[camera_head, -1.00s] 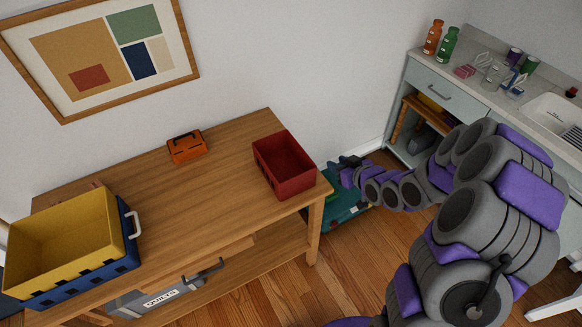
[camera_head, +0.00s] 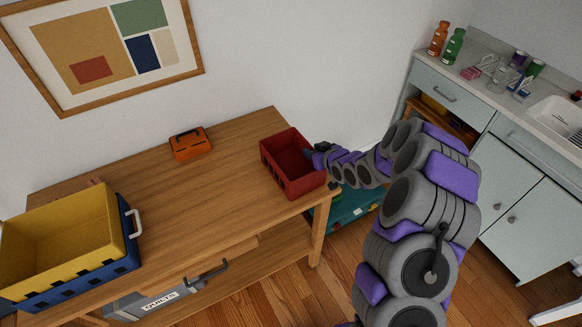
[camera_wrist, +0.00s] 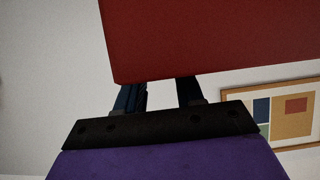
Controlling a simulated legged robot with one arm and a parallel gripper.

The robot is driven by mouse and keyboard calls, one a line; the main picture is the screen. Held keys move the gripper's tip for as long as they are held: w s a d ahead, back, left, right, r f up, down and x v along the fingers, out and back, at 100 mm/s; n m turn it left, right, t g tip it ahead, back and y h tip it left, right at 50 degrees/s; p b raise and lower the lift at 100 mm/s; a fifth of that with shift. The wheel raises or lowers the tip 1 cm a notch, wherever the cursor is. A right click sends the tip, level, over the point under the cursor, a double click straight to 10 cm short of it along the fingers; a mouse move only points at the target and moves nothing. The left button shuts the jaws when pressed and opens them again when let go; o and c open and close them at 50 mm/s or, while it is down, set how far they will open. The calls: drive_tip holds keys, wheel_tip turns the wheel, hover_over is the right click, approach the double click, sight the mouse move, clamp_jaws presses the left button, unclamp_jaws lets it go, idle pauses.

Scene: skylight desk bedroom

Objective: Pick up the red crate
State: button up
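The red crate (camera_head: 306,184) sits upright on the right end of the wooden table (camera_head: 215,205), and its open top faces up. My gripper (camera_head: 310,154) is at the crate's right rim in the head view. In the wrist view the crate's red wall (camera_wrist: 215,35) fills the upper part and covers my fingertips. The two dark fingers of my gripper (camera_wrist: 160,94) stand apart, with a gap between them. Whether they touch the crate's wall cannot be seen.
A yellow crate (camera_head: 60,235) sits in a blue crate (camera_head: 85,281) on the table's left end. An orange toolbox (camera_head: 191,146) stands near the wall. A teal box (camera_head: 352,210) is on the floor beside the table. A counter (camera_head: 480,90) stands at the right.

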drive_tip(key=shift+w+a+f, duration=0.4)
drive_tip(key=shift+a, duration=0.2)
drive_tip(key=shift+w+a+f, duration=0.35)
drive_tip(key=shift+a+f, duration=0.05)
drive_tip(key=shift+a, duration=0.2)
drive_tip(key=shift+w+d, duration=0.15)
drive_tip(key=shift+w, duration=0.05)
drive_tip(key=d, duration=0.2)
drive_tip(key=shift+d+r, duration=0.15)
drive_tip(key=shift+d, duration=0.2)
drive_tip(key=shift+c, duration=0.6)
drive_tip(key=shift+a, duration=0.25)
drive_tip(key=shift+c, duration=0.7)
drive_tip(key=shift+a, duration=1.1)
clamp_jaws()
drive_tip(key=shift+d, duration=1.15)
drive_tip(key=shift+a, duration=0.95)
drive_tip(key=shift+d, duration=0.65)
